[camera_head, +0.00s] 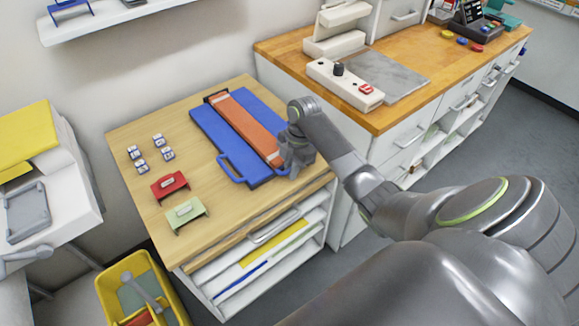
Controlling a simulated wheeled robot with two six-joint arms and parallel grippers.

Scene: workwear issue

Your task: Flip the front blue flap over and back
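A blue folding board (221,134) lies flat on the wooden top of a cabinet. A long orange strip (245,127) runs along its middle, with blue panels on both sides. A blue loop handle (229,170) sticks out at the near left end. A dark handle piece shows at the far end of the strip. My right gripper (288,168) points down at the near right end of the board, by the end of the orange strip. It hides that corner, and its fingers are too small and dark to tell open from shut.
Several small white-and-dark blocks (158,140), a red stand (170,184) and a green stand (186,213) sit left of the board. A wooden counter (296,52) with a press-like machine stands behind at right. A yellow bin (120,271) is on the floor.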

